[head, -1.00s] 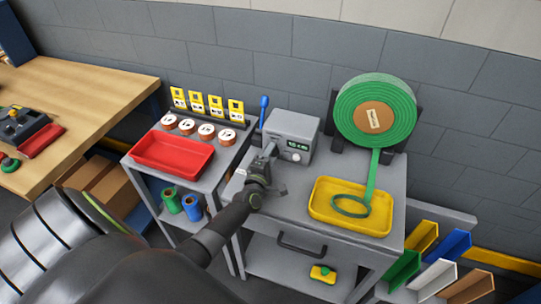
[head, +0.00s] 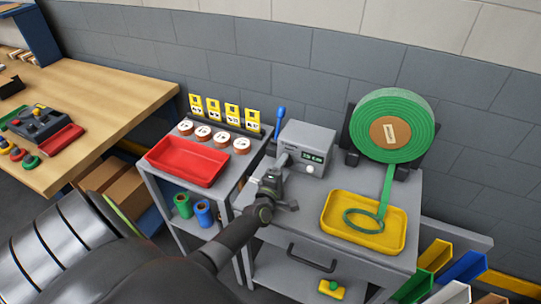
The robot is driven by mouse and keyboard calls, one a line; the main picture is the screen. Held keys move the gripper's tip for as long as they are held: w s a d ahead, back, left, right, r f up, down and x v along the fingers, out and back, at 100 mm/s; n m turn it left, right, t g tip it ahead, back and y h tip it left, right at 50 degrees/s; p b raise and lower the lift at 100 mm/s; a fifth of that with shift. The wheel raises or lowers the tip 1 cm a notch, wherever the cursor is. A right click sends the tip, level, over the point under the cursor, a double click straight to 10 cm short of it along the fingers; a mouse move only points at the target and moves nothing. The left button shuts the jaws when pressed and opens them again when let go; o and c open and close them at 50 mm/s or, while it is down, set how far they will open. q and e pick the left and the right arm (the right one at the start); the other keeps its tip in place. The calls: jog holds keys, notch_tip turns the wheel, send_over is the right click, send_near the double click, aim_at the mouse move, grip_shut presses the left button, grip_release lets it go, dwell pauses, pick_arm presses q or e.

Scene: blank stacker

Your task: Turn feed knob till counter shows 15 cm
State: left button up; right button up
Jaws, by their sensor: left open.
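The grey feeder box (head: 305,148) stands at the back of the grey cart, with a small green-on-dark counter display (head: 313,157) on its front. The counter's digits are too small to read surely. The white feed knob (head: 310,169) sits below the display. My left gripper (head: 283,160) is open, in front of the box's left side and left of the knob. It appears apart from the knob. A green tape roll (head: 393,126) stands on a dark holder right of the box. Its strip (head: 386,186) hangs into a yellow tray (head: 333,224), ending in a loop. My right gripper is not in view.
A red tray (head: 189,162), several copper-coloured rolls and yellow cards are on the cart to the left. A blue-handled tool (head: 280,118) stands behind the feeder box. A wooden bench (head: 100,90) is at far left. Coloured bins (head: 464,268) are low at right.

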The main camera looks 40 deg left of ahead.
pick_arm(q)
jog(key=b+v, duration=0.1)
jog(key=v, duration=1.4)
jog(key=shift+d+b, duration=0.1)
jog(key=shift+b, duration=0.3)
jog(key=shift+s+d+r, duration=0.1)
jog(key=shift+s+d, duration=0.05)
jog(key=shift+s, duration=0.45)
